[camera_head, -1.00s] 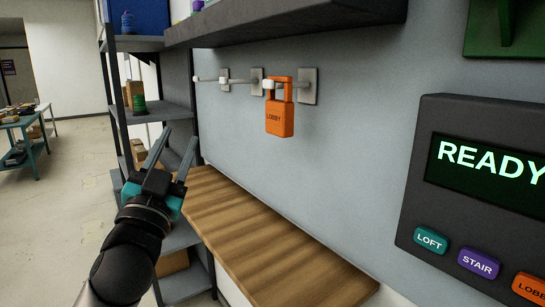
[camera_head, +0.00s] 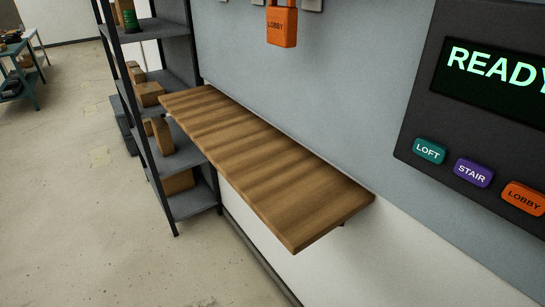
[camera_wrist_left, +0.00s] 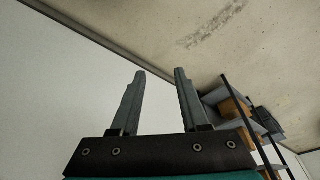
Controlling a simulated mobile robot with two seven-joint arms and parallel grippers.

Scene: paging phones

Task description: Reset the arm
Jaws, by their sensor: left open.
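My left gripper (camera_wrist_left: 158,98) shows in the left wrist view with its two grey fingers apart and nothing between them. Beyond it are a pale wall and the floor. The head view shows neither gripper. An orange handset labelled LOBBY (camera_head: 282,25) hangs on the grey wall at the top of the head view; its hook is cut off by the frame's top edge. A dark panel (camera_head: 420,115) on the right reads READY and carries LOFT (camera_head: 430,151), STAIR (camera_head: 473,173) and LOBBY (camera_head: 523,198) buttons.
A bare wooden shelf (camera_head: 265,165) juts from the wall below the handset. A dark rack (camera_head: 192,203) with several boxes stands at its far end; it also shows in the left wrist view (camera_wrist_left: 240,122). A teal table (camera_head: 22,80) stands far left. The floor between is clear.

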